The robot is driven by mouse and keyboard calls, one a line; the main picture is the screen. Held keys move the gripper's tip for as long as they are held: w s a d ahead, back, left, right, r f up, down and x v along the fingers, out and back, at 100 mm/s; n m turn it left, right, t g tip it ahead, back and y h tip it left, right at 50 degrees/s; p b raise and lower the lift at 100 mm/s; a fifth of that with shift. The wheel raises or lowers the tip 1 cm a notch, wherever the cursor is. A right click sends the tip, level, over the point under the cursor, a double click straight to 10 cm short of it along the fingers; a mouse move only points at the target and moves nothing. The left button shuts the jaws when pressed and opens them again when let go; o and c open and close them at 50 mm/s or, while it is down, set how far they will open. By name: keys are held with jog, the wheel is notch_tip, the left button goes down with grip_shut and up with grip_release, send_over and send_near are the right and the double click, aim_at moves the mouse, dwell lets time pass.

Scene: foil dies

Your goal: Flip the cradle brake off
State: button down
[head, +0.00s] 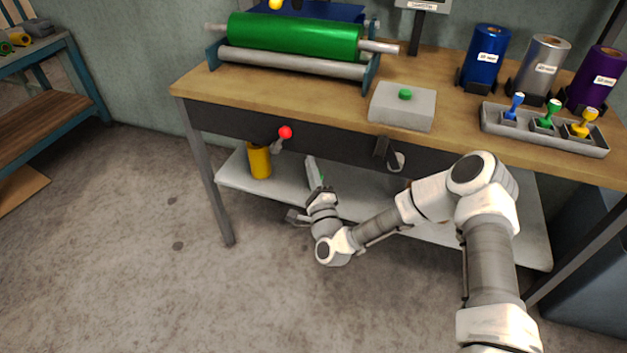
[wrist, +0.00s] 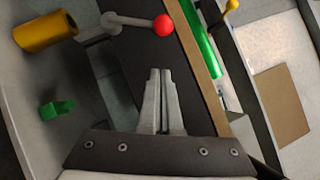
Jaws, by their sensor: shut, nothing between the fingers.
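A lever with a red ball knob (head: 285,132) sticks out from the dark front panel under the bench top, below the left part of the cradle. Its grey arm slopes down to the left in the head view. In the wrist view the red knob (wrist: 163,24) is just beyond the fingertips. The cradle (head: 374,72) on the bench holds a green foil roll (head: 295,36). My gripper (head: 310,158) is shut and empty, below and right of the knob in the head view, apart from it. The wrist view shows its fingers (wrist: 158,72) together.
A yellow cylinder (head: 259,161) stands on the lower shelf (head: 234,176) left of my gripper. A black bracket (head: 385,150) is on the panel to the right. A grey box with a green button (head: 405,94) is on the bench. Bare floor lies in front.

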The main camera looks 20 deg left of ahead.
aim_at(288, 133)
jog(key=shift+w+a+r+b, duration=0.15)
jog(key=shift+w+a+r, duration=0.3)
jog(key=shift+w+a, duration=0.3)
jog(key=shift+w+a+r+b, duration=0.15)
jog(key=shift+w+a+r, duration=0.35)
jog(key=shift+a, duration=0.4)
jog(key=shift+w+a+r+b, duration=0.15)
jog(key=shift+w+a+r, duration=0.25)
jog(key=shift+w+a, duration=0.35)
jog(key=shift+s+a+r, duration=0.1)
jog(key=shift+a, duration=0.05)
jog(key=shift+a+r+n+g+p, duration=0.2)
jog(key=shift+n+g+p, duration=0.1)
jog(key=shift+n+p, duration=0.1)
jog(key=shift+r, duration=0.1)
jog(key=shift+a+r+n+g+p, duration=0.7)
jog(key=shift+r+n+p, duration=0.15)
jog(key=shift+n, duration=0.25)
jog(key=shift+w+a+r+n+g+h+p, duration=0.1)
jog(key=shift+a+r+n+g+h+p, duration=0.35)
jog(key=shift+a+n, duration=0.75)
jog(key=shift+w+a+r+n+g+h+p, duration=0.15)
jog(key=shift+a+n+g+h+p, duration=0.35)
jog(key=shift+a+n+g+p, duration=0.6)
jog(key=shift+w+a+r+n+g+h+p, duration=0.1)
jog(key=shift+a+r+n+g+h+p, duration=0.4)
jog(key=shift+a, duration=1.05)
